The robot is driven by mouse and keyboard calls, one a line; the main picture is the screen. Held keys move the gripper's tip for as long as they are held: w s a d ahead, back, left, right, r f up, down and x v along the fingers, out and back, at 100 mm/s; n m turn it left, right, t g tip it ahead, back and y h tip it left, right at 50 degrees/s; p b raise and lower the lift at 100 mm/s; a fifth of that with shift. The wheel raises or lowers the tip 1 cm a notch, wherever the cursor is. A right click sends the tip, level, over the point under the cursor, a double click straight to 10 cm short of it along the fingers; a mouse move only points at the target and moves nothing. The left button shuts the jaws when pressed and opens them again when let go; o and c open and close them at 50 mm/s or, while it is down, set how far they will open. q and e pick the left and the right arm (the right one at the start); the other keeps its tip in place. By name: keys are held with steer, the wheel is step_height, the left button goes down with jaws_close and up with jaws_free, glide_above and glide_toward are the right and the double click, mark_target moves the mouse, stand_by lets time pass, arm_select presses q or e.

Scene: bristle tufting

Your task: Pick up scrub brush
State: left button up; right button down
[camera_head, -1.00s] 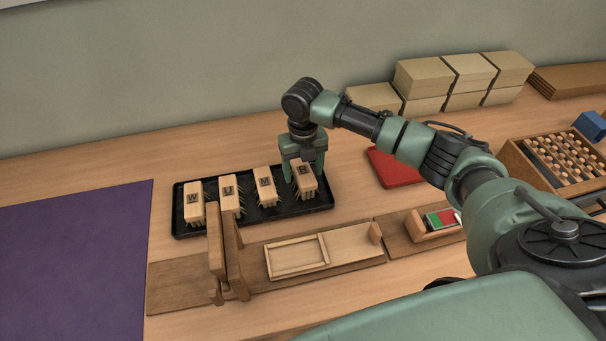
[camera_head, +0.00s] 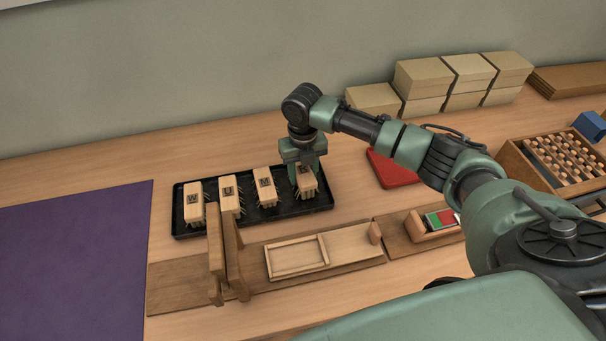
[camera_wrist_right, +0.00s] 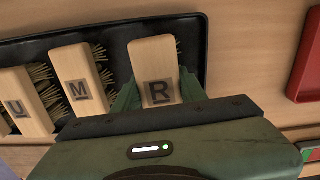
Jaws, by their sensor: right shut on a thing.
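The scrub brushes are wooden blocks with pale bristles, standing in a black tray (camera_head: 249,216). From left to right they are the W brush (camera_head: 193,204), the U brush (camera_head: 229,196), the M brush (camera_head: 265,186) and the R brush (camera_head: 307,186). My right gripper (camera_head: 305,178) has come down over the R brush at the tray's right end and is shut on it. In the right wrist view the R brush (camera_wrist_right: 155,62) sits between the fingers, with the M brush (camera_wrist_right: 84,78) beside it. The fingers partly cover the brush's sides. My left gripper is not in view.
A wooden fixture with upright boards (camera_head: 216,255) and a framed board (camera_head: 297,257) lie in front of the tray. A red tray (camera_head: 392,168) is to the right, with boxes (camera_head: 425,80) behind. A purple mat (camera_head: 75,260) covers the left.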

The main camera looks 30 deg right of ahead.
mark_target(303, 169)
step_height(303, 169, up, 20)
steer(key=b, duration=0.1)
steer(key=shift+f+b, duration=0.15)
steer(key=shift+b, duration=0.25)
